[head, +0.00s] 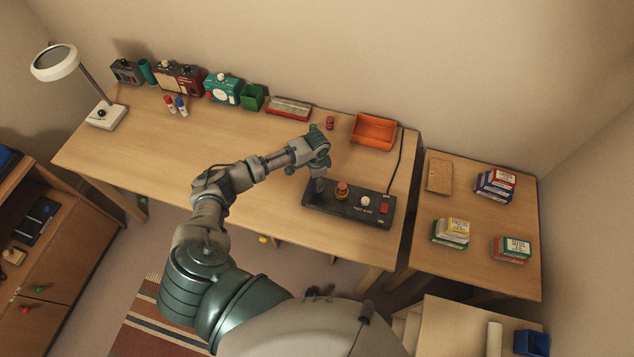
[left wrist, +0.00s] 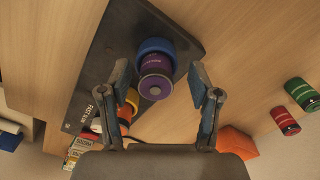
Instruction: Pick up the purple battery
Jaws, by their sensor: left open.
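The purple battery (left wrist: 153,75) stands with its lower part in a blue ring (left wrist: 148,47) on the black test unit (head: 362,212). My left gripper (left wrist: 159,76) is open, with one finger on either side of the battery and a visible gap to each. In the head view my left gripper (head: 318,184) is over the left end of the test unit and hides the purple battery. My right gripper is not in view.
A red battery (head: 330,123) and a green battery (head: 313,127) stand behind, near an orange bin (head: 373,132). The desk's left half is mostly clear.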

